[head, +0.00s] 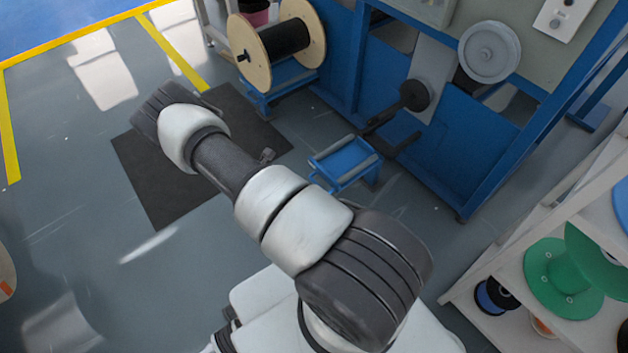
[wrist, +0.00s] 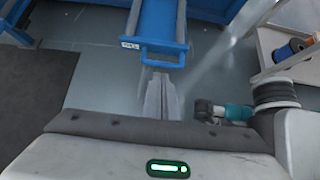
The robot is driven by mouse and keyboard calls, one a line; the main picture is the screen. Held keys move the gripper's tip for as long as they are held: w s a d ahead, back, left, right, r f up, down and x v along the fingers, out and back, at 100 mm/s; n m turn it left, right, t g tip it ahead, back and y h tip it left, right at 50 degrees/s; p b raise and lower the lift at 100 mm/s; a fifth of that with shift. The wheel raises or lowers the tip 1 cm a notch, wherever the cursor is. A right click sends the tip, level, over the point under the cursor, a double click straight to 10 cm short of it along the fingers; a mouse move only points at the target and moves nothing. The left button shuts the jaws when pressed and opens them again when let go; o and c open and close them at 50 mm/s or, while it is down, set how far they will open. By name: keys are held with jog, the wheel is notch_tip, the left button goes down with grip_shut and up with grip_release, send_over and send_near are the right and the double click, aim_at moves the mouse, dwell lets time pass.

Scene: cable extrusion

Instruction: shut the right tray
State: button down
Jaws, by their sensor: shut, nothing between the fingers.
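A blue tray (head: 346,157) with raised side edges sticks out from the front of the blue machine in the head view. The wrist view shows a blue tray (wrist: 160,22) with grey side rails, a blue pull handle (wrist: 163,57) on its front and a small white label. My gripper (wrist: 160,78) is shut and empty, pointing at the handle from the near side. Its tips appear just short of or under the handle; I cannot tell whether they touch. The gripper does not show in the head view, where my arm covers the middle.
A large wooden-flanged spool (head: 277,38) sits on a blue stand left of the tray. A dark mat (head: 180,190) lies on the floor. A white shelf (head: 520,275) with green spools stands at the right. Grey floor is open at left.

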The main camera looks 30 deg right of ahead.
jog(key=b, duration=0.3)
send_near(326, 177)
notch_tip(326, 177, down, 4)
jog(key=d, duration=0.3)
jog(key=shift+w+f+b, duration=0.1)
jog(key=shift+w+b, duration=0.05)
jog(key=shift+b, duration=0.15)
jog(key=shift+d, duration=0.45)
jog(key=shift+d, duration=0.1)
